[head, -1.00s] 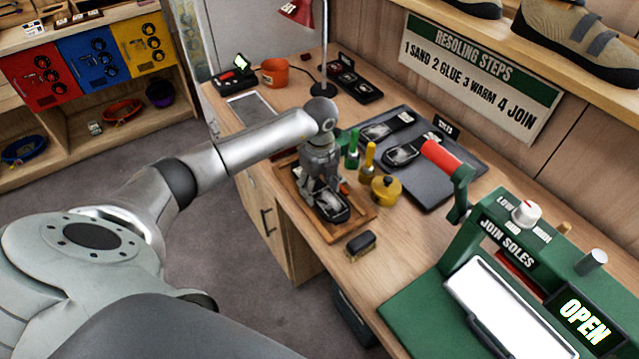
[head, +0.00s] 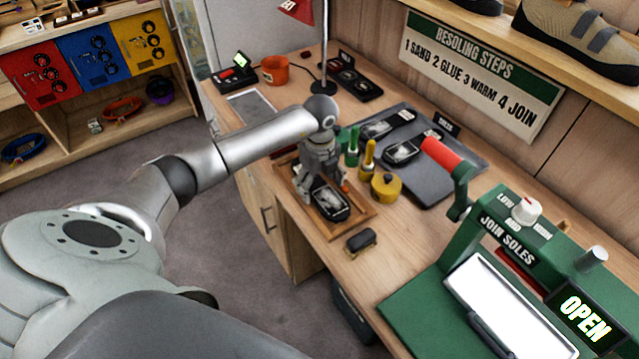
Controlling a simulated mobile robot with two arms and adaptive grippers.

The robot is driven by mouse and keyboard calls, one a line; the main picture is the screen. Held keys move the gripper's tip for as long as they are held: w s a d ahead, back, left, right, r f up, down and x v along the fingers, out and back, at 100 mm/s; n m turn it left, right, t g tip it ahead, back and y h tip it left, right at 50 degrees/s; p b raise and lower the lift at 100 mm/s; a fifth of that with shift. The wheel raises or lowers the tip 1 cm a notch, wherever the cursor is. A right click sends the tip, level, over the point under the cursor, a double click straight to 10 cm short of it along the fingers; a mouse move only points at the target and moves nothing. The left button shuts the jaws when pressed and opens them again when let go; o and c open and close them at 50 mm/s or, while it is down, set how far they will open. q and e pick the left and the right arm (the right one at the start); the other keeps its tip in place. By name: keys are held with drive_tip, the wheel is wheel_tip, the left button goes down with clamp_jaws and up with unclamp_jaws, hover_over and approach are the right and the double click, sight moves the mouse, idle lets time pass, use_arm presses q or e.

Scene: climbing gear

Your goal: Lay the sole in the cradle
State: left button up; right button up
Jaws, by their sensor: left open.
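A dark sole with a pale patch (head: 331,203) lies in the shallow wooden cradle (head: 368,217) on the workbench. My left gripper (head: 324,190) points down over the sole, with its fingers spread and open. The fingers hide the sole's far end. I cannot tell whether the fingertips touch it. My right gripper is not in view.
A brush (head: 361,241) lies in front of the cradle. Green (head: 353,150) and yellow (head: 369,158) handled tools and a yellow pot (head: 386,187) stand close behind it. A dark mat (head: 440,178) holds more soles. A green press (head: 480,225) stands at right, its display reading OPEN.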

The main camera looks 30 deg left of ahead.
sight(320, 188)
use_arm(q)
drive_tip(key=shift+r, duration=0.2)
wheel_tip(320, 188, up, 12)
drive_tip(key=b, duration=0.3)
drive_tip(key=shift+f, duration=0.1)
idle(0.4)
